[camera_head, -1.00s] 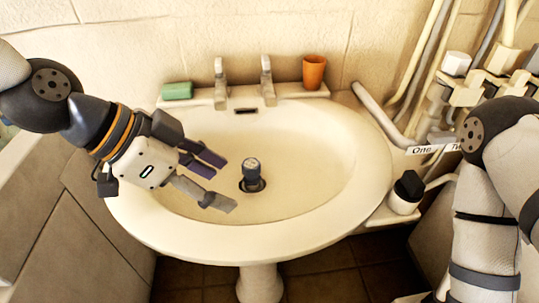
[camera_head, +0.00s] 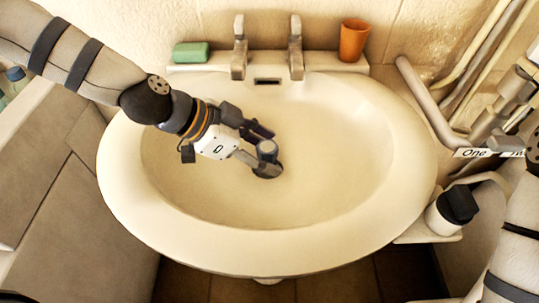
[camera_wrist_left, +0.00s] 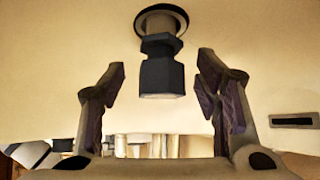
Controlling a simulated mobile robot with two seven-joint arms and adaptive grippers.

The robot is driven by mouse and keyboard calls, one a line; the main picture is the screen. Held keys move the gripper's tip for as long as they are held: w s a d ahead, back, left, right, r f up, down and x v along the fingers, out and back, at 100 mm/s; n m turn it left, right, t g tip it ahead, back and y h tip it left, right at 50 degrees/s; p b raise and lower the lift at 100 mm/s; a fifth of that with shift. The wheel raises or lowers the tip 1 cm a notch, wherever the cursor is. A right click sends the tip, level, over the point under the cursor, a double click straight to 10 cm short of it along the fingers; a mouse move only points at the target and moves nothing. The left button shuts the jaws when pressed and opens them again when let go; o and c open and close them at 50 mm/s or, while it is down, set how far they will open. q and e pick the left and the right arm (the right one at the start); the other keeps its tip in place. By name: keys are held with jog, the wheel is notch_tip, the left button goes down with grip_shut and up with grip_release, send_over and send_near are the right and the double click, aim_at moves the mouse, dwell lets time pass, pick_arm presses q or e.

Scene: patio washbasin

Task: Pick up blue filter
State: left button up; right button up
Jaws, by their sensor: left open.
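The blue filter is a dark blue-grey upright piece with a blocky top (camera_head: 267,150), in the drain area of the white washbasin (camera_head: 300,245). In the left wrist view, the filter (camera_wrist_left: 161,76) appears centred, its stem in a round dark-rimmed drain hole. My left gripper (camera_head: 261,147) is open at the filter. In the left wrist view, the left gripper's fingers (camera_wrist_left: 162,68) stand one on each side of it, with a gap on both sides. My right gripper is out of view; only part of the right arm shows at the right edge.
Two taps (camera_head: 295,48) stand at the basin's back, with a green soap (camera_head: 191,52) on the left and an orange cup (camera_head: 354,40) on the right. A white bottle with a black cap (camera_head: 457,204) and pipes (camera_head: 425,100) are at right. The rest of the bowl is clear.

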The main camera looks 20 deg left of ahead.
pick_arm(q)
jog(key=shift+w+d+f, duration=0.2)
jog(key=shift+d+f, duration=0.15)
jog(key=shift+f, duration=0.25)
jog(key=shift+w+r, duration=0.1)
jog(key=shift+r, duration=0.1)
jog(key=shift+c, duration=0.8)
jog(key=c, duration=1.1)
